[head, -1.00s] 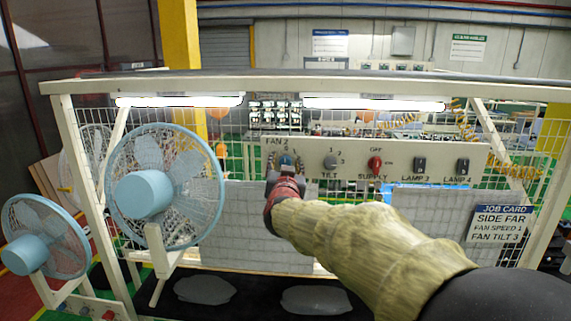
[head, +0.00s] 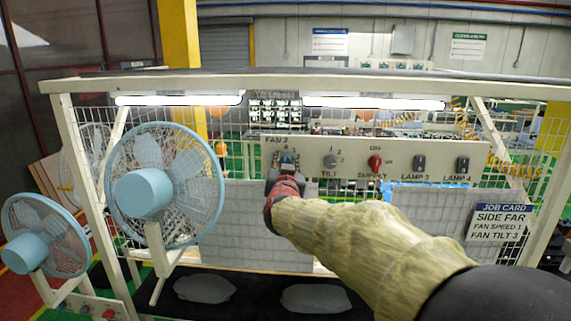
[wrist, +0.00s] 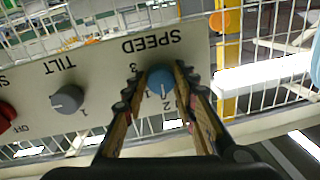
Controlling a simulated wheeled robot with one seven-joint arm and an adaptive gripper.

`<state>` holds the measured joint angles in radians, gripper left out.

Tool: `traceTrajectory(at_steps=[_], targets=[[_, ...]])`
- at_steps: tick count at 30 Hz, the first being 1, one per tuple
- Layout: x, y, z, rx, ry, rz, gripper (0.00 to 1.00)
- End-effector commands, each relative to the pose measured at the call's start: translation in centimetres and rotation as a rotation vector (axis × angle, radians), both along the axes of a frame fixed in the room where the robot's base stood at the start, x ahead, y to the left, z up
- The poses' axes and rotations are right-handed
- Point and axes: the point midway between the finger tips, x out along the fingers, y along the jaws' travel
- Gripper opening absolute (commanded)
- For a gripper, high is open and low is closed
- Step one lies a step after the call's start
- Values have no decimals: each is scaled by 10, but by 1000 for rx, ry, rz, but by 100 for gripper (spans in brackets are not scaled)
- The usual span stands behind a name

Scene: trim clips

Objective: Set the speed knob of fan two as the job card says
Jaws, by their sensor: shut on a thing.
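My gripper (wrist: 161,92) is shut on the blue speed knob (wrist: 160,78), one finger on each side. In the head view the knob (head: 287,158) shows just above my gripper (head: 286,176), on the panel under the FAN 2 label. A white pointer line on the knob faces down in the wrist view, near the digits 1 and 2; the exact setting is hard to read. The job card (head: 499,222) reads SIDE FAR, FAN SPEED 1, FAN TILT 3. The blue near fan (head: 143,192) and a second blue fan (head: 28,252) stand at the left.
The panel (head: 350,150) also carries a grey tilt knob (head: 331,161), a red supply knob (head: 375,162) and two dark lamp switches (head: 419,163). The tilt knob is close beside my fingers in the wrist view. A white frame rail (head: 300,86) runs above the panel.

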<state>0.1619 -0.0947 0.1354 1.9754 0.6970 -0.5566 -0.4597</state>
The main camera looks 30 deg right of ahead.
Motion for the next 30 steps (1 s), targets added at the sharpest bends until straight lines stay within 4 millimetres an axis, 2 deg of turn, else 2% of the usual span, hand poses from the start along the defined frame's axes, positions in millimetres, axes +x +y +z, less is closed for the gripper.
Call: traceTrajectory(at_steps=[11, 30], targets=[[0, 0, -2, 62, -46, -1, 2], [0, 0, -4, 451, -306, 0, 2]])
